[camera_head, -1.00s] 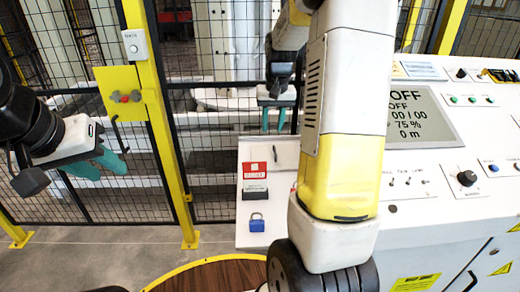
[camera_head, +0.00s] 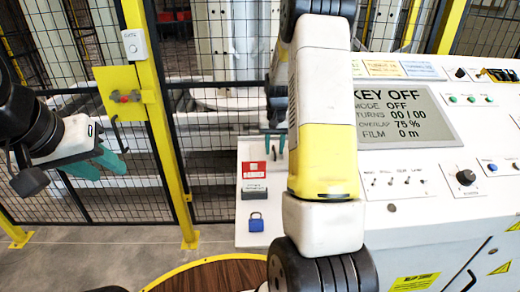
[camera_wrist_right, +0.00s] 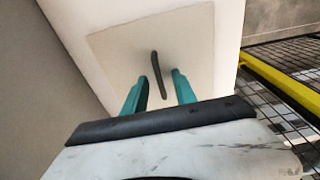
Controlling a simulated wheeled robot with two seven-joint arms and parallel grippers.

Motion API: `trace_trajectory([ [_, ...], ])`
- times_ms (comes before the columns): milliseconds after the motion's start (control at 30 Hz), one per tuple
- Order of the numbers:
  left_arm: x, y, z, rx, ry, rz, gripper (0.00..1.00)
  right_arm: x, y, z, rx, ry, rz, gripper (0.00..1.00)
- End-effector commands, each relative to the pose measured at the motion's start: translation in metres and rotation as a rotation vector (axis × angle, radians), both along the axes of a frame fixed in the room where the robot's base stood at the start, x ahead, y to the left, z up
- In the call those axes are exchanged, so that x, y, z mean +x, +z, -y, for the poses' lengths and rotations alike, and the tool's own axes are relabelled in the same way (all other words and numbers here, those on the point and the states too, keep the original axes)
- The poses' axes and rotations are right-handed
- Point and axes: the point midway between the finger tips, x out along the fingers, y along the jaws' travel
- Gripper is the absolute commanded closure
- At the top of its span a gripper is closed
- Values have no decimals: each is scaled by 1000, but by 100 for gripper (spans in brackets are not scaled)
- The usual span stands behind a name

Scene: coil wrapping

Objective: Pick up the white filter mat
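I cannot make out a white filter mat for certain in either view. In the right wrist view a pale square panel (camera_wrist_right: 110,45) with a dark bar handle (camera_wrist_right: 158,72) lies ahead of my right gripper (camera_wrist_right: 162,85). Its teal fingers are open, one on each side of the handle's near part; I cannot tell whether they touch it. In the head view my right gripper (camera_head: 275,148) is partly hidden behind my arm, over the white board's upper part. My left gripper (camera_head: 108,171) is open and empty at the left, in front of the mesh fence.
The white board (camera_head: 285,226) carries a red tag (camera_head: 253,170), a dark block (camera_head: 254,193) and a blue padlock (camera_head: 256,222). A control console (camera_head: 400,215) reading KEY OFF stands at right. A yellow post (camera_head: 160,120) and mesh fence (camera_head: 215,140) stand behind.

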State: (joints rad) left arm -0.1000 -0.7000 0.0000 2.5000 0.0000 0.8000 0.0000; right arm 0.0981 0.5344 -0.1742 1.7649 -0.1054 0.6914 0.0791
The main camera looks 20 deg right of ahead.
Motion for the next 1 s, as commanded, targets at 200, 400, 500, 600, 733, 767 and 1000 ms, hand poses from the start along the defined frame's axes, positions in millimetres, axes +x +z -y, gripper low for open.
trace_trajectory([
  [200, 0, 0, 0, 0, 0, 0, 64, 0, 0, 0, 0, 0, 0, 78],
  [400, 0, 0, 0, 0, 0, 0, 64, 0, 1, 0, 0, 0, 0, 100],
  [500, 0, 0, 0, 0, 0, 0, 64, 0, 1, 0, 0, 0, 1, 100],
  [600, 0, 0, 0, 0, 0, 0, 64, 0, 1, 0, 0, 0, 1, 100],
  [733, 0, 0, 0, 0, 0, 0, 64, 0, 3, 0, 0, 0, 1, 100],
  [767, 0, 0, 0, 0, 0, 0, 64, 0, 5, 0, -1, 0, 2, 100],
  [1000, 0, 0, 0, 0, 0, 0, 64, 2, 46, 0, -1, 1, 7, 100],
])
